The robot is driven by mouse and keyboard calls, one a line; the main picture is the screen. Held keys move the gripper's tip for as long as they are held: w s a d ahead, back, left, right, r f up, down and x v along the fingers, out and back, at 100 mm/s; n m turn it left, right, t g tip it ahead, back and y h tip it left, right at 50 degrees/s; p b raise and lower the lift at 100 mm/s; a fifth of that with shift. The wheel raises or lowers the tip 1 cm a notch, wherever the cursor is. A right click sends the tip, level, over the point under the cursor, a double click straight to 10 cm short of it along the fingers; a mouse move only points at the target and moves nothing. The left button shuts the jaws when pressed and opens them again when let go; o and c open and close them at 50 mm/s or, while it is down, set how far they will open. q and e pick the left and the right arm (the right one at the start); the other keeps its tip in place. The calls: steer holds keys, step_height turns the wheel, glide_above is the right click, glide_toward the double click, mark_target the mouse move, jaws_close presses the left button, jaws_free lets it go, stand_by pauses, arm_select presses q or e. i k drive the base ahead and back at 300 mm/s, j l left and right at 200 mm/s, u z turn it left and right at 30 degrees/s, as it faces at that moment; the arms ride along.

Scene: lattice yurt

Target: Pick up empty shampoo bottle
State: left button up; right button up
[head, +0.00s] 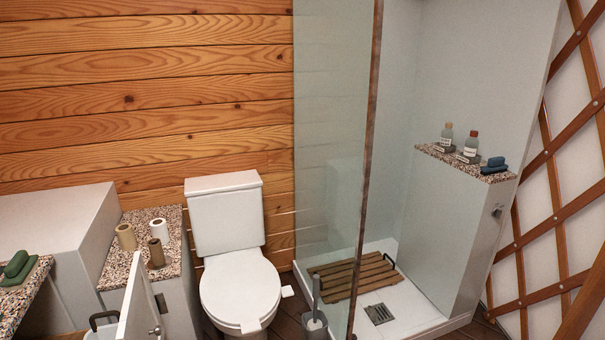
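Two small bottles stand upright on a speckled ledge (452,160) in the shower at the right of the head view. The rear bottle (447,134) is greyish with a tan cap and a pale label. I cannot tell which bottle is the empty shampoo bottle. Neither of my grippers shows in this view.
Dark blue bars (494,166) lie at the ledge's front end. A glass panel (335,150) stands left of the shower opening. A wooden slatted mat (355,277) lies on the shower floor. A toilet (238,255), a brush holder (314,322) and an open cabinet door (140,300) occupy the left and middle.

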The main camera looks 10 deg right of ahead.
mark_target(471, 142)
steer(key=i+l+z, duration=0.15)
steer(key=i+z, duration=0.75)
steer(key=i+j+z, duration=0.2)
steer(key=i+z, duration=0.25)
steer(key=i, duration=0.1)
